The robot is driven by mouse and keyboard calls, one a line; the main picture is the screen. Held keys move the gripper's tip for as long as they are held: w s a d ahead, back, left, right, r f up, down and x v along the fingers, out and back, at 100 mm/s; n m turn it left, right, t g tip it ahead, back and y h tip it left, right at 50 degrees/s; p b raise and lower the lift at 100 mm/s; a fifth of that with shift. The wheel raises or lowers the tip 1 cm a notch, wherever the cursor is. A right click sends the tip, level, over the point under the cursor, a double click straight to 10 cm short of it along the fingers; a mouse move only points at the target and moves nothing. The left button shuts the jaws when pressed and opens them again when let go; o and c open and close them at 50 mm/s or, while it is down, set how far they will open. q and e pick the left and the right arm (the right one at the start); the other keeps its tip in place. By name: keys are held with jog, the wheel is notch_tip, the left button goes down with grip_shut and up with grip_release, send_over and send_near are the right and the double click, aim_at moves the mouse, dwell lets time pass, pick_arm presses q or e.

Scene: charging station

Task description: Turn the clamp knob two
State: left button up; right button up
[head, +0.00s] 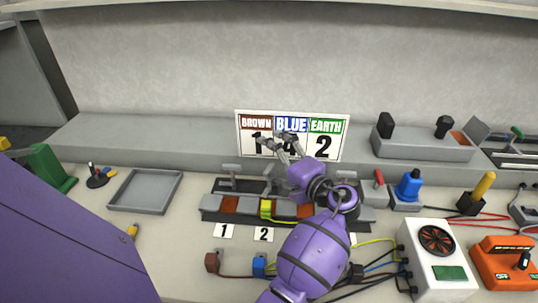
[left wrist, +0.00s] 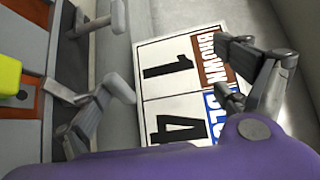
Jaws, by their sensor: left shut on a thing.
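My left gripper (head: 276,140) is over the back of the clamp block, in front of the sign; it also shows in the left wrist view (left wrist: 168,70). It is shut on the grey T-shaped clamp knob two (left wrist: 118,86), whose bar lies by one finger. The fingers look spread, and the exact contact is unclear. In the head view, the gripper and arm partly hide this knob. Clamp knob one (head: 231,167) stands to the left on the block (head: 207,215), also grey and T-shaped. Number cards 1 (head: 223,231) and 2 (head: 263,234) lie in front. My right gripper is not in view.
The sign (head: 243,150) reads BROWN 1, BLUE 4, EARTH 2 and stands close behind the gripper. A grey tray (head: 147,205) is empty at left. A white fan box (head: 455,268), an orange device (head: 495,260) and cables stand at right.

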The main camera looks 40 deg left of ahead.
pick_arm(q)
jog(key=shift+d+r, duration=0.6)
jog(key=shift+d, duration=0.2)
jog(key=shift+d+r, duration=0.55)
jog(key=shift+d, duration=0.25)
jog(key=shift+c, duration=1)
jog(key=d, duration=0.1)
jog(key=s+d, duration=0.1)
jog(key=d, duration=0.1)
jog(key=shift+s+r+y, duration=0.2)
jog(key=shift+r+y, duration=0.05)
jog(key=shift+y, duration=0.05)
jog(key=c, duration=0.8)
jog(key=shift+s+d+f, duration=0.15)
jog(key=shift+d+f, duration=0.1)
jog(key=shift+d, duration=0.35)
jog(key=shift+s+d+f, duration=0.1)
jog(key=shift+d+f, duration=0.15)
jog(key=shift+d, duration=0.3)
